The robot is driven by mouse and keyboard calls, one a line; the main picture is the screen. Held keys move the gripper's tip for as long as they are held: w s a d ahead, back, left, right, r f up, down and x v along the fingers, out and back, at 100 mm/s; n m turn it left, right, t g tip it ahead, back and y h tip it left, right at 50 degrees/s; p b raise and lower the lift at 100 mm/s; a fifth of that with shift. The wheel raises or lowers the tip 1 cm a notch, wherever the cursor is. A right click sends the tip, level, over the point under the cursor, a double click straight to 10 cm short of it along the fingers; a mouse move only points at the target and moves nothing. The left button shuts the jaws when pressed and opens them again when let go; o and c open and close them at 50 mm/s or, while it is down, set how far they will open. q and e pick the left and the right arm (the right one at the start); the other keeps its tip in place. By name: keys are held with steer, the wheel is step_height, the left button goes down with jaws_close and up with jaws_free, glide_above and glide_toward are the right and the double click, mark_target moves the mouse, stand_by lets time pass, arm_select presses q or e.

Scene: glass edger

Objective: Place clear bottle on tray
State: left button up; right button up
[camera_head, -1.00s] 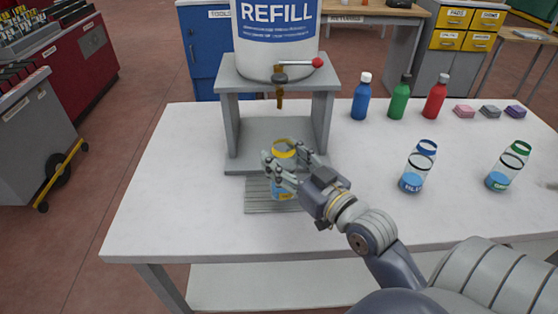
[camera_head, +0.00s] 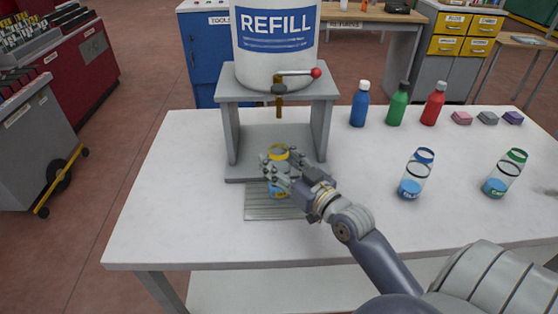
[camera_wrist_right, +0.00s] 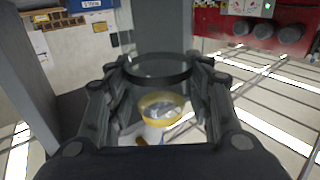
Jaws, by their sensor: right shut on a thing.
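A clear bottle with a yellow rim (camera_head: 279,152) is at the drip tray in the head view, below the refill tap. My right gripper (camera_head: 279,172) is shut around its body. In the right wrist view, the bottle's yellow ring (camera_wrist_right: 162,101) and dark ring lie between the two fingers of my right gripper (camera_wrist_right: 160,95). The grey ribbed tray (camera_head: 270,212) lies on the white table in front of the dispenser stand. The gripper hides much of the bottle, and I cannot tell whether its base touches the tray. My left gripper is not in view.
The refill tank (camera_head: 277,55) with its red-knobbed tap (camera_head: 278,90) stands on a grey stand (camera_head: 232,135) behind the bottle. Blue, green and red bottles (camera_head: 397,104) stand behind. The table's left side is clear.

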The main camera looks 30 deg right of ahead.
steer(key=o, duration=1.1)
steer(key=shift+f, duration=0.15)
steer(key=shift+s, duration=0.1)
steer(key=shift+s, duration=0.35)
steer(key=shift+s+d+b, duration=0.2)
steer(key=shift+s+b, duration=0.4)
steer(key=shift+s, duration=2.2)
steer(key=shift+s+d+b, duration=0.2)
steer(key=shift+s+b, duration=0.4)
steer(key=shift+s, duration=2.15)
steer(key=shift+r, duration=0.2)
